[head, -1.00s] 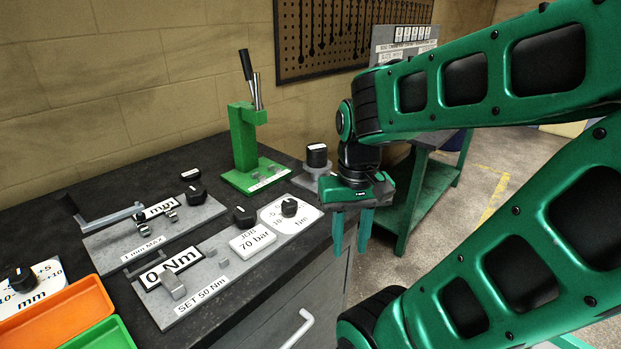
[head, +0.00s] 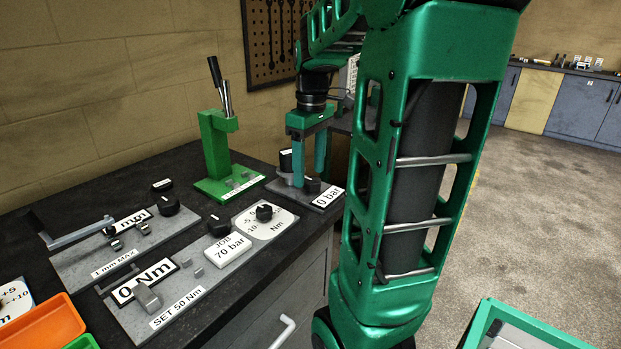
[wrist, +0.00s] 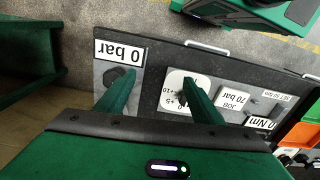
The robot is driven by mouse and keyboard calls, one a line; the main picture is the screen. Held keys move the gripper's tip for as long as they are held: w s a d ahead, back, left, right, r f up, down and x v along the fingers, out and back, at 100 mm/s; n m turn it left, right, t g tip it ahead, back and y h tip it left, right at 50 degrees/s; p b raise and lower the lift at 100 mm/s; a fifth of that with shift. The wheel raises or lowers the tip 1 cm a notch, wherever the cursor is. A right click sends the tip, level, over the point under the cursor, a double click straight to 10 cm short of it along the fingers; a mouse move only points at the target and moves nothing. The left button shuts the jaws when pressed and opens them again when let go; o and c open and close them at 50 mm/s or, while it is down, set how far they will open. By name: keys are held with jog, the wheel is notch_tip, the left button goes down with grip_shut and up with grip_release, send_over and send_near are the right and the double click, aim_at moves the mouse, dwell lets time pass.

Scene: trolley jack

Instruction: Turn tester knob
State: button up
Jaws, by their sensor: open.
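The pressure tester is a small grey plate with a "0 bar" label (head: 327,197) at the bench's front right corner. It carries a black knob (head: 312,185) and a taller black-topped cylinder (head: 286,162). My gripper (head: 309,177) is open and empty, pointing down above this plate. Its fingers appear close to the knob in the head view, but I cannot tell whether they touch it. In the wrist view my gripper (wrist: 158,75) spans beyond the plate's edge, with one finger partly over the dark round part (wrist: 112,77) near the "0 bar" label (wrist: 119,53).
A green press (head: 215,150) with upright levers stands behind. An orange tray (head: 45,325) is at the lower left.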

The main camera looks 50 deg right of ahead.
aim_at(314, 180)
jog(key=w+d+r+n, duration=0.2)
jog(key=w+d+n, duration=0.35)
jog(key=d, duration=0.35)
jog(key=f, duration=1.1)
jog(key=shift+w+d, duration=0.2)
jog(key=shift+w, duration=0.2)
jog(key=c, duration=1)
